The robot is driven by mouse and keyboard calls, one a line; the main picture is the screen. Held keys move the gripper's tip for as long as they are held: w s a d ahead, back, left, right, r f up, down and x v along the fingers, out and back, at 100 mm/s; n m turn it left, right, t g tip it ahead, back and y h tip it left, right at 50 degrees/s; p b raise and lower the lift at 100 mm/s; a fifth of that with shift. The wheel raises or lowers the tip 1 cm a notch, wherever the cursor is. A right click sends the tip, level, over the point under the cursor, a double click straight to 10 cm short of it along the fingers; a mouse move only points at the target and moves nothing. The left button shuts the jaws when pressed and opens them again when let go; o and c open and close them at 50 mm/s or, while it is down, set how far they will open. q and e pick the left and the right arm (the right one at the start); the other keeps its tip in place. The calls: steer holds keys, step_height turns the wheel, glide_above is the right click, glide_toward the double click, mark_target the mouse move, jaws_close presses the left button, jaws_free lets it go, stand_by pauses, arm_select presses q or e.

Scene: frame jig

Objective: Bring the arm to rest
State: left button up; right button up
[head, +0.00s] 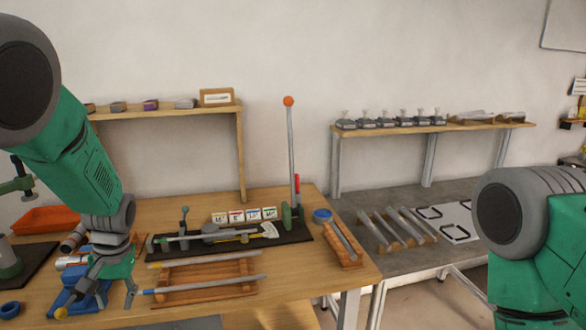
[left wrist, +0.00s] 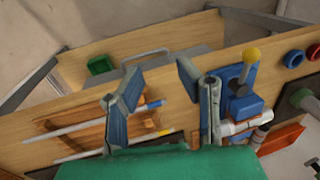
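My left arm comes in from the left in the head view and reaches down over the wooden workbench (head: 345,273). Its gripper (head: 106,291) points down over the bench's front left, beside a blue tool with a yellow knob (head: 66,302). In the left wrist view the two fingers (left wrist: 165,88) stand apart with no object between them, so it is open. The blue tool (left wrist: 240,98) is to the right of the fingers there, and a wooden rack with metal rods (left wrist: 85,132) is to the left. Part of my right arm shows at the head view's right edge; its gripper is out of view.
The rod rack (head: 205,289) lies just right of the gripper in the head view. A dark jig with an upright orange-knobbed lever (head: 289,102) stands behind. An orange tray (head: 45,220) is at left.

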arm_select(q)
steer(key=s+d+f+m+b, duration=0.1)
steer(key=s+f+b, duration=0.2)
steer(key=s+f, duration=0.6)
steer(key=s+d+f+m+b, duration=0.1)
steer(key=s+d+f+b, duration=0.3)
steer(key=f, duration=0.9)
steer(key=s+d+f+b, duration=0.1)
steer(key=s+f, duration=0.2)
steer(key=s, duration=0.3)
steer(key=s+d+f+m+h+b, duration=0.1)
steer(key=s+f+b, duration=0.1)
steer(key=s, duration=0.5)
steer(key=s+d+f+t+h+b, duration=0.1)
steer(key=s+f, duration=0.3)
steer(key=s, duration=0.3)
steer(key=shift+d, duration=0.25)
